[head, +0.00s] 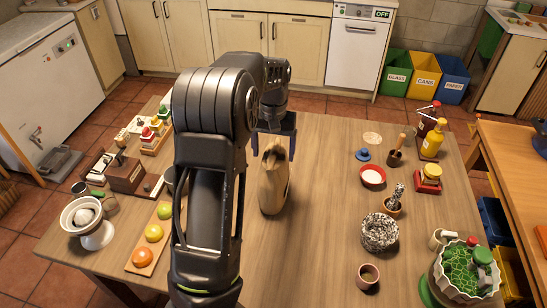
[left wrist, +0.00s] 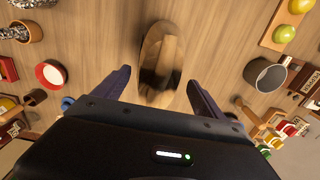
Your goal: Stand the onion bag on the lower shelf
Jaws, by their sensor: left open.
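No label or contents can be read. My left gripper (head: 273,137) is open at the bag's top, with its dark blue fingers spread to either side. In the left wrist view, the bag's top (left wrist: 156,60) lies ahead of and between the open fingers (left wrist: 160,80), with gaps on both sides. I cannot make out a lower shelf. My right gripper is not in view.
A row of fruit on a board (head: 143,258) and a white bowl stand (head: 97,235) are at the left. The table between bag and ring is clear.

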